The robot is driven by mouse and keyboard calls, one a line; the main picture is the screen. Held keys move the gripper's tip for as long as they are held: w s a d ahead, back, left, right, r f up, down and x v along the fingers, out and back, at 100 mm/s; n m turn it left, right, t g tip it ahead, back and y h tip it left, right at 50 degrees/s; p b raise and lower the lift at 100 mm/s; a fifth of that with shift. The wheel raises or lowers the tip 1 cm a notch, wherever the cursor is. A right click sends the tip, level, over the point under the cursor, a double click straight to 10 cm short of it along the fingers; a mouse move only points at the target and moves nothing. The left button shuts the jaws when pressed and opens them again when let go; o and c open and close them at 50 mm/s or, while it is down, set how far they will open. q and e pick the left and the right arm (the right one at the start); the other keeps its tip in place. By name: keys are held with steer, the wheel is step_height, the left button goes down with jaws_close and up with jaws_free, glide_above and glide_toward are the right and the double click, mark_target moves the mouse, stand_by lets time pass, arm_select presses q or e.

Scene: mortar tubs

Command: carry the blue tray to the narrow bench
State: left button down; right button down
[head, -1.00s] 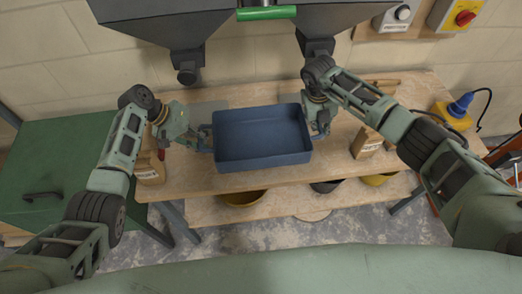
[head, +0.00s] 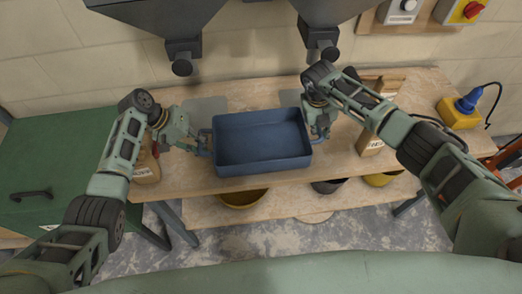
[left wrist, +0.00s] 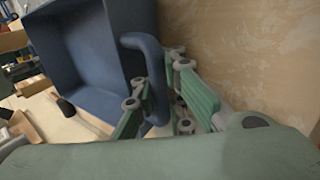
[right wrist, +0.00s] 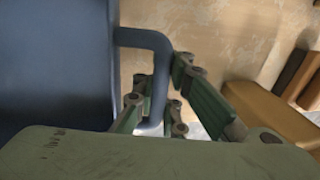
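The blue tray (head: 262,166) is empty and level over the front part of the wooden bench top; I cannot tell whether its base touches the wood. It has a handle at each short side. My left gripper (head: 205,143) is at the left handle, which shows between its fingers in the left wrist view (left wrist: 157,95), and looks shut on it. My right gripper (head: 320,130) is at the right handle, with the handle between its fingers in the right wrist view (right wrist: 157,85); it also looks shut. I cannot tell which surface is the narrow bench.
Paper bags stand left (head: 146,168) and right (head: 371,141) of the tray. Two hopper outlets hang above the bench's back. A yellow and blue tool (head: 461,108) is at the right end. Tubs (head: 243,199) sit on the lower shelf. A green cabinet top (head: 60,160) is at left.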

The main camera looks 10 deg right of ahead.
arm_select(q)
steer(key=shift+a+f, duration=0.35)
steer(key=shift+f, duration=0.15)
arm_select(e)
steer(key=shift+d+f, duration=0.45)
arm_select(q)
steer(key=c, duration=2.3)
jaws_free()
steer(key=shift+r, duration=0.15)
arm_select(e)
steer(key=c, duration=2.3)
jaws_free()
steer(key=shift+r, duration=0.15)
arm_select(q)
steer(key=o, duration=0.5)
steer(key=shift+d, duration=0.15)
arm_select(e)
steer(key=o, duration=0.5)
steer(key=shift+a, duration=0.3)
steer(key=shift+a, duration=0.1)
arm_select(q)
steer(key=v, duration=1.2)
arm_select(e)
step_height(320, 180, up, 12)
steer(key=a, duration=0.2)
steer(key=shift+a, duration=0.15)
